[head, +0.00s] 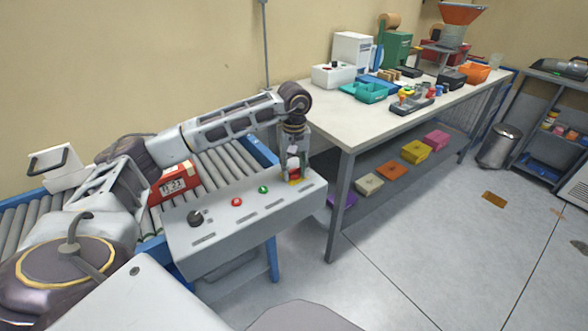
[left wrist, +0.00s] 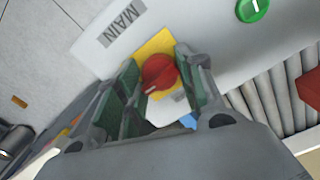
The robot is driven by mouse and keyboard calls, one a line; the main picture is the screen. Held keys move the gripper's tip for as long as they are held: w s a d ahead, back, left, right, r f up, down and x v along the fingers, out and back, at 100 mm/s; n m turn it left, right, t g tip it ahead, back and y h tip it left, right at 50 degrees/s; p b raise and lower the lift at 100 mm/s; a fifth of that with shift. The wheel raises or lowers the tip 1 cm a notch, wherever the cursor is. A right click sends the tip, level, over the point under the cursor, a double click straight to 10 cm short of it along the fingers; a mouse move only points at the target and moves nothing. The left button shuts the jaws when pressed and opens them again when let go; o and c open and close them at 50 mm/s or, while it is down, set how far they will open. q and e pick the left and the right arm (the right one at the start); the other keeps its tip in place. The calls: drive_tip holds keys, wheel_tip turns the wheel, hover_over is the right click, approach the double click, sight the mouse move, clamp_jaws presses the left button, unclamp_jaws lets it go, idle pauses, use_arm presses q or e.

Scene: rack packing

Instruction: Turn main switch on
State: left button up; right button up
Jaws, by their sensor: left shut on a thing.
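The main switch is a red rotary knob (left wrist: 158,72) on a yellow plate (left wrist: 158,45), beside a "MAIN" label (left wrist: 122,23) in the left wrist view. In the head view the yellow plate (head: 297,181) is at the right end of the grey control panel (head: 235,236). My left gripper (head: 294,172) points down over the switch. In the left wrist view its green-padded fingers (left wrist: 158,85) are on either side of the red knob, shut on it. The gripper partly hides the knob in the head view. My right gripper is not in view.
The panel also has a green button (head: 263,189), a red button (head: 237,202) and a black knob (head: 195,217). A red box (head: 173,184) sits on the roller conveyor (head: 218,163) behind. A workbench (head: 337,125) with bins and tools stands at the right, close to my gripper.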

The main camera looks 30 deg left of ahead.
sight(294, 169)
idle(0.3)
use_arm(q)
drive_tip(key=o, duration=1)
drive_tip(key=shift+r, duration=6.05)
drive_tip(key=shift+f, duration=0.1)
